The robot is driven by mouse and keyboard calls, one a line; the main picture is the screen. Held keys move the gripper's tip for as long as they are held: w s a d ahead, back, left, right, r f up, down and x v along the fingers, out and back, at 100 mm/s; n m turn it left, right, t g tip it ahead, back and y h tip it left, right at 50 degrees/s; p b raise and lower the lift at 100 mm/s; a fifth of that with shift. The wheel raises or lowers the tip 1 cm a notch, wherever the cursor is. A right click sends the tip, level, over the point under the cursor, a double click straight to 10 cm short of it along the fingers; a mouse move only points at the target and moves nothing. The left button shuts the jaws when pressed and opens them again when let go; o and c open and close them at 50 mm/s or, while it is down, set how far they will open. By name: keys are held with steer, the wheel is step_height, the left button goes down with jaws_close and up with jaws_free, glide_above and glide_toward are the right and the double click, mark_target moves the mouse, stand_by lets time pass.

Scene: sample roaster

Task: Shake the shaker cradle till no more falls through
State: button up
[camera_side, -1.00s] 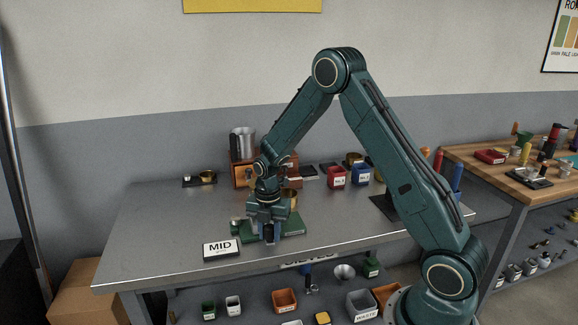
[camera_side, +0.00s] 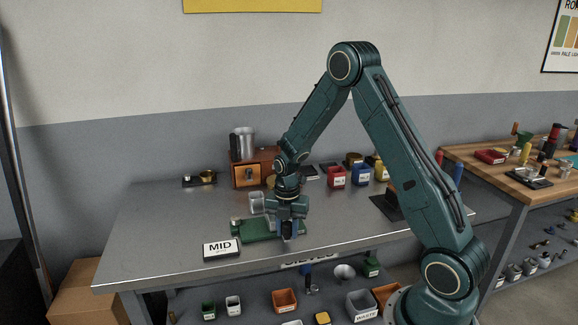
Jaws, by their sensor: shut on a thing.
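The shaker (camera_side: 255,231) is a low green base on the metal bench, left of centre. My gripper (camera_side: 288,235) points down at its right end and is shut on the shaker cradle, of which only a little blue (camera_side: 294,228) shows between and beside the fingers. My wrist and fingers hide most of the cradle and what it carries. A pale grey cup-like container (camera_side: 256,203) shows just left of my wrist, over or behind the base; I cannot tell which. Any material falling through is too small to see.
Behind are an orange-brown wooden box (camera_side: 247,176) with a metal jug (camera_side: 242,143), and red (camera_side: 336,176) and blue bins (camera_side: 361,174).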

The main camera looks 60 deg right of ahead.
steer(key=shift+w+r, duration=0.1)
steer(key=shift+w, duration=0.05)
steer(key=shift+w+a, duration=1.95)
steer(key=shift+d, duration=0.1)
